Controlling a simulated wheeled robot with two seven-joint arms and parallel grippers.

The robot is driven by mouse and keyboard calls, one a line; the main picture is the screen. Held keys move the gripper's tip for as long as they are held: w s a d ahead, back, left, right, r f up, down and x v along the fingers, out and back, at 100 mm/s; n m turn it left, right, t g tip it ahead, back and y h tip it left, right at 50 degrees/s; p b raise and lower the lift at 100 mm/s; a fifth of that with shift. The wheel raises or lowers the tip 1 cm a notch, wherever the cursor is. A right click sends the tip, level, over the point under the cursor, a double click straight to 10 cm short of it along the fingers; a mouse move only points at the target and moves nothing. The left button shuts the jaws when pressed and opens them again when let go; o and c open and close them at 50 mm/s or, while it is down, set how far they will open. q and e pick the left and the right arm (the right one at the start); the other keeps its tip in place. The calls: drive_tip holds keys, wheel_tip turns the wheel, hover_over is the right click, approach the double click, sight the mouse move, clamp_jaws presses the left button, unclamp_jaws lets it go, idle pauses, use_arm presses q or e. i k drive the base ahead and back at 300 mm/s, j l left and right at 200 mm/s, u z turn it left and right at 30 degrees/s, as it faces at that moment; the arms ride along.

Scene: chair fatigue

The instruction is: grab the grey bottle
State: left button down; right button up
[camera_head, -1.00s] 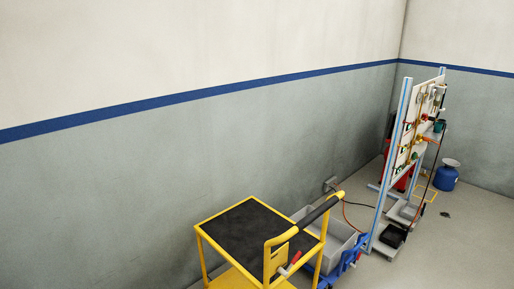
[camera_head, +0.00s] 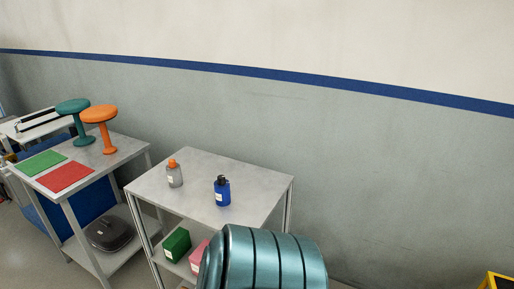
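The grey bottle (camera_head: 175,176) with an orange cap stands upright on the grey tabletop (camera_head: 262,178) near its back left part. A blue bottle (camera_head: 222,192) with a dark top stands to its right on the same tabletop, apart from it. Neither of my grippers is in view, and nothing is seen touching the grey bottle.
A teal ribbed cylinder (camera_head: 262,262) fills the bottom centre, hiding the table's front right. Below the tabletop are a green box (camera_head: 177,244) and a pink box (camera_head: 198,256).

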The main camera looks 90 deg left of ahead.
sight(175, 175)
drive_tip(key=u, duration=3.4)
drive_tip(key=j+z, duration=0.25)
drive_tip(key=k+l, duration=0.05)
drive_tip(key=l, duration=0.05)
